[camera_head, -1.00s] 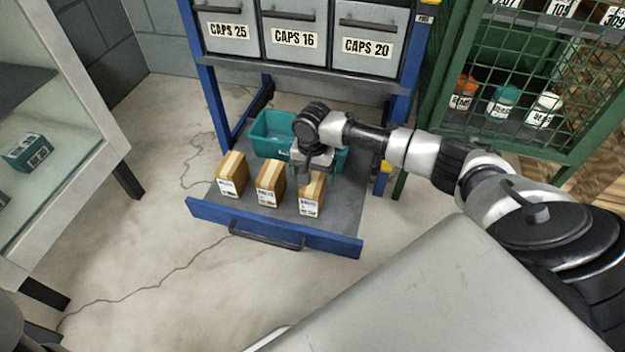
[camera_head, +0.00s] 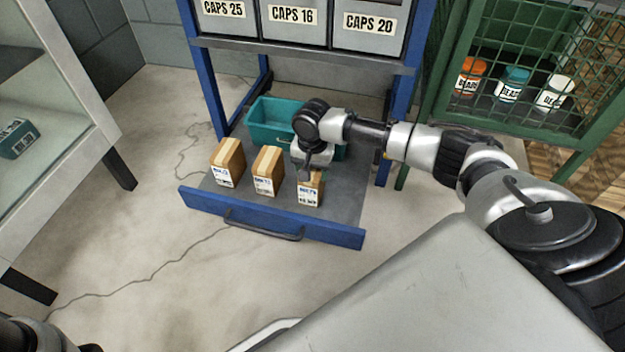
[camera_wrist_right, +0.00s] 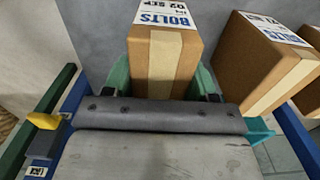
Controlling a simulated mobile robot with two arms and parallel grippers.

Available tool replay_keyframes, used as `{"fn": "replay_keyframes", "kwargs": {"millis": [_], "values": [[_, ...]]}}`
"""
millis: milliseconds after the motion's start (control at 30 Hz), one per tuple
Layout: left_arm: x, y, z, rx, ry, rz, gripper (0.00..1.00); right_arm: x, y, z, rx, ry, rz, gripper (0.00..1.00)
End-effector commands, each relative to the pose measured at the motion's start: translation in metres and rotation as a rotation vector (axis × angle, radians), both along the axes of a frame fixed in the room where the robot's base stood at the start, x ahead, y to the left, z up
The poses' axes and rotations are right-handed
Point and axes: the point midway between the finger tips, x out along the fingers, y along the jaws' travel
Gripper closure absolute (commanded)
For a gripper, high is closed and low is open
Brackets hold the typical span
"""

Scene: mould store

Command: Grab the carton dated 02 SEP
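Three brown cartons with pale tape and white labels stand in a row on the low grey shelf (camera_head: 345,207): left (camera_head: 227,163), middle (camera_head: 267,172) and right (camera_head: 311,190). My right gripper (camera_head: 306,172) is over the right carton and hides much of its top. In the right wrist view this carton (camera_wrist_right: 165,60) reads BOLTS and 02 SEP. It lies between the two fingers of my right gripper (camera_wrist_right: 163,88); whether they press on it is unclear. A neighbouring BOLTS carton (camera_wrist_right: 265,60) stands to the right there. My left gripper is not seen.
A teal tub (camera_head: 270,122) stands behind the cartons, close to my right wrist. Grey bins marked CAPS 25, CAPS 16 and CAPS 20 (camera_head: 368,25) hang above. A blue front rail with a handle (camera_head: 262,226) edges the shelf. A green mesh cabinet (camera_head: 455,120) is at right.

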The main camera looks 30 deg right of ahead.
Motion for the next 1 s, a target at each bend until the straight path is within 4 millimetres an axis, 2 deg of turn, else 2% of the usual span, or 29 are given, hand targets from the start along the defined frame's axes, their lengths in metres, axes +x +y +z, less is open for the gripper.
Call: {"fn": "replay_keyframes", "kwargs": {"millis": [33, 200, 567, 667, 800, 867, 1000], "values": [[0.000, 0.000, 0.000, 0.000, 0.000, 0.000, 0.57, 0.000, 0.000, 0.000, 0.000, 0.000, 0.000, 0.51], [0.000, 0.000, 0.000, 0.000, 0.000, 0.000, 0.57, 0.000, 0.000, 0.000, 0.001, -0.001, 0.000, 0.75], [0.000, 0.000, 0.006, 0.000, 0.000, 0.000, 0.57, 0.000, 0.000, 0.007, 0.001, -0.001, 0.000, 0.75], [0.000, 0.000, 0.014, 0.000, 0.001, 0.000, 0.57, 0.000, 0.000, 0.015, 0.001, -0.002, 0.000, 0.75], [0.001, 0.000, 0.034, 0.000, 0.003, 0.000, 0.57, 0.000, 0.000, 0.036, 0.001, -0.001, 0.000, 0.75], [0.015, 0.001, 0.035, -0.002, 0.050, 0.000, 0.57, 0.000, 0.001, 0.050, 0.002, 0.001, -0.001, 0.75], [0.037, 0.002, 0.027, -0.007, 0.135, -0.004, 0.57, -0.029, -0.008, 0.067, -0.001, 0.004, 0.001, 0.75]]}}
